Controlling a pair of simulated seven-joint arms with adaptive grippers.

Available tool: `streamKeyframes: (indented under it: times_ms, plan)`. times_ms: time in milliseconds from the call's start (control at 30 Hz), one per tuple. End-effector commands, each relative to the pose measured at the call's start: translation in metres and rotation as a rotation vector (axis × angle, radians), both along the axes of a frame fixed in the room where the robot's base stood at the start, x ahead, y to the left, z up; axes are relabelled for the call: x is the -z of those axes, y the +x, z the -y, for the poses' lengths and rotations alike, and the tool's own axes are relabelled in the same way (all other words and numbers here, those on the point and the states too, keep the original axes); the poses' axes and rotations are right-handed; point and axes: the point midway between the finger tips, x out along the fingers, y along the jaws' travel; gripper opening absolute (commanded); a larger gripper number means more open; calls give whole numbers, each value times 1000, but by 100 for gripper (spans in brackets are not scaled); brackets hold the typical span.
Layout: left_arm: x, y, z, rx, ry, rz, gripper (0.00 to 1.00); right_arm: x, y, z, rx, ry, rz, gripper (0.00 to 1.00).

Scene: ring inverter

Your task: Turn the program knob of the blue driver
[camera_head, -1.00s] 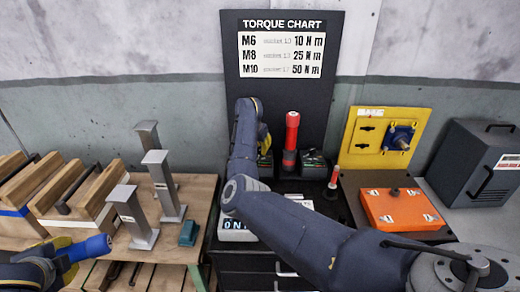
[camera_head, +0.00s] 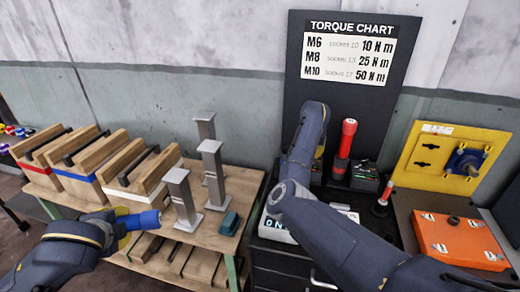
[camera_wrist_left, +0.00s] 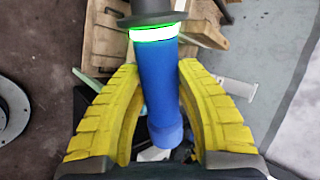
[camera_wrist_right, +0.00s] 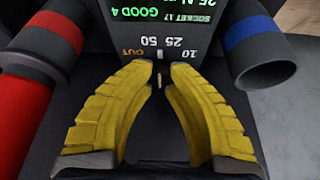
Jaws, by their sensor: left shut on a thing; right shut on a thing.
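The blue driver (camera_head: 146,219) is in my left gripper (camera_head: 128,220), off to the left of the bench. In the left wrist view, the yellow fingers close around its blue body (camera_wrist_left: 160,85), below a glowing green ring. My right gripper (camera_wrist_right: 159,68) is at the program knob (camera_wrist_right: 160,80), shut on it. The knob is mostly hidden between the fingertips. Scale marks OUT, 25, 50 and 10 (camera_wrist_right: 165,43) stand around it under a green-lettered display (camera_wrist_right: 165,12). In the head view my right arm hides the right gripper's fingers.
A red driver (camera_head: 346,137) stands right of my right arm. It also shows beside the fingers in the right wrist view (camera_wrist_right: 15,110), opposite a blue-banded holder (camera_wrist_right: 255,37). An orange box (camera_head: 460,240) lies right.

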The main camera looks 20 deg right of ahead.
Motion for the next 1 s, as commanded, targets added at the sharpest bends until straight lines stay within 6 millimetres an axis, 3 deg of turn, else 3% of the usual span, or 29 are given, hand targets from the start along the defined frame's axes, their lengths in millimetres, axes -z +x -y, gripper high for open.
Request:
streamKeyframes:
  times_ms: [433,1000]
  plan:
    - [-2,1,0,-1,0,4,0,-2,1,2,-254,-1,7,0]
    - [-2,1,0,-1,0,4,0,-2,1,2,-312,-1,8,0]
